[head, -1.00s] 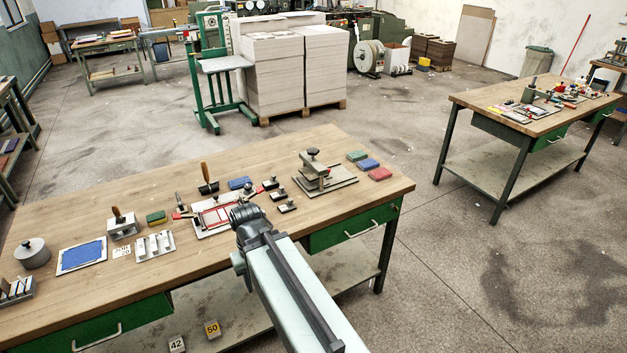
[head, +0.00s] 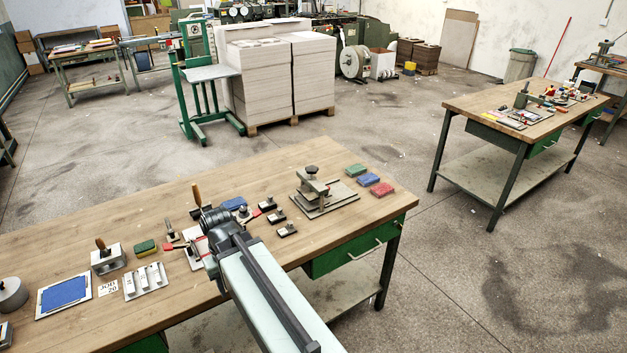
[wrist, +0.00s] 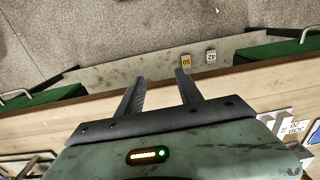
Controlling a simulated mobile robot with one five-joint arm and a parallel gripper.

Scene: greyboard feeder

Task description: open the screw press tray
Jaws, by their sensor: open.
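The screw press (head: 313,184) stands on the right part of the wooden bench (head: 150,215). It has a dark round knob on top and a flat grey base plate (head: 338,197); I cannot tell from here which part is its tray. My arm reaches over the bench's front side, left of the press and apart from it. In the wrist view my gripper (wrist: 160,78) is open, with nothing between its two dark fingers. It hangs over the bench's front edge, with the lower shelf and floor beyond. The fingers cannot be made out in the head view.
Red, blue and green blocks (head: 368,179) lie right of the press. Small black-based tools (head: 287,230) lie to its left. A green drawer (head: 335,258) with a handle is below the bench top. Number blocks 50 (wrist: 186,61) and 42 (wrist: 211,57) sit on the lower shelf.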

